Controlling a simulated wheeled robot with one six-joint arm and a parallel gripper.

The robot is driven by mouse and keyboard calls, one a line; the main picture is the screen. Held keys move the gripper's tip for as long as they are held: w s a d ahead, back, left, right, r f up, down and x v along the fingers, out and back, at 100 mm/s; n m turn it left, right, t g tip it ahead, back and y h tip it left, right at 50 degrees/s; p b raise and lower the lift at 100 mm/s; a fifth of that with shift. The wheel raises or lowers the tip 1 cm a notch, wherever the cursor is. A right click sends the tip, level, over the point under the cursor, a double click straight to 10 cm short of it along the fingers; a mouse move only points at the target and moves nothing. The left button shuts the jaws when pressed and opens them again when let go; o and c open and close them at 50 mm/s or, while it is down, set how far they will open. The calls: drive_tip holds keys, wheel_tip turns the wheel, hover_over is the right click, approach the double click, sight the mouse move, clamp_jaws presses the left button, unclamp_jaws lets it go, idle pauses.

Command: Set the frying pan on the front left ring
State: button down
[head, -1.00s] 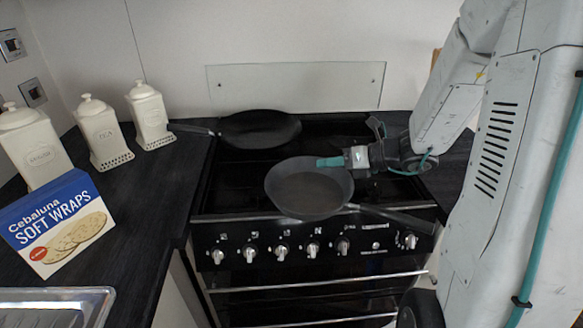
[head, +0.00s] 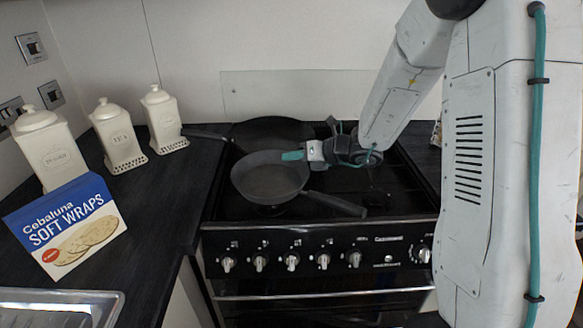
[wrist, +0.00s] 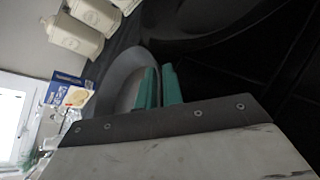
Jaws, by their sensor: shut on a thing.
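The grey frying pan (head: 270,183) is over the left part of the black hob in the head view, its handle pointing right and toward the front. My gripper (head: 293,156) has teal fingertips and is shut on the pan's right rear rim. In the wrist view the teal fingers (wrist: 159,86) close on the rim of the pan (wrist: 122,75). The front left ring is hidden under or behind the pan. I cannot tell whether the pan touches the hob.
A second, dark pan (head: 268,132) sits at the back left of the hob, close behind the held pan, its handle pointing left. Cream canisters (head: 118,140) and a Soft Wraps box (head: 68,228) stand on the left counter (head: 170,205). The hob's front right area (head: 400,195) is clear.

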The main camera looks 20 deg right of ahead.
sight(292, 167)
wheel_tip(292, 167, down, 4)
drive_tip(key=shift+w+a+r, duration=0.15)
drive_tip(key=shift+r, duration=0.05)
drive_tip(key=c, duration=1.5)
unclamp_jaws()
drive_tip(key=shift+c, duration=0.2)
